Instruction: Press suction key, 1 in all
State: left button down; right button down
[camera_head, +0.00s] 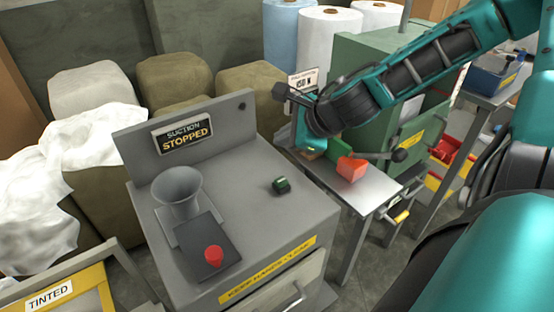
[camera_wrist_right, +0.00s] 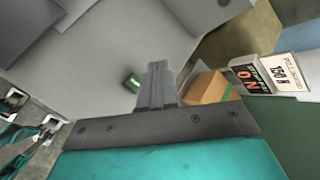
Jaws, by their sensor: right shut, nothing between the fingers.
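The grey suction machine (camera_head: 240,160) stands in the middle of the head view, with a sign (camera_head: 183,135) reading "SUCTION STOPPED". A small dark green key (camera_head: 281,184) sits on its top at the right; it also shows in the right wrist view (camera_wrist_right: 133,82). A red knob (camera_head: 214,255) stands on a dark plate at the front of the top. My right gripper (camera_wrist_right: 158,70) is shut and empty, appearing just right of the green key in the wrist view. In the head view its teal hand is beyond the machine's right edge, its fingertips not clear. My left gripper is out of view.
A grey funnel (camera_head: 178,190) rises from the machine's top at the left. A steel side table (camera_head: 375,185) at the right holds an orange-red block (camera_head: 351,168). Wrapped bales (camera_head: 175,80) stand behind. The machine top around the green key is clear.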

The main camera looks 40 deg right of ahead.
jog(key=b, duration=0.6)
send_over(284, 182)
notch_tip(284, 182, down, 8)
jog(key=shift+r, duration=0.1)
jog(key=shift+f+b, duration=0.35)
jog(key=shift+f, duration=0.2)
dwell(1.2)
jog(key=shift+f+b, duration=0.4)
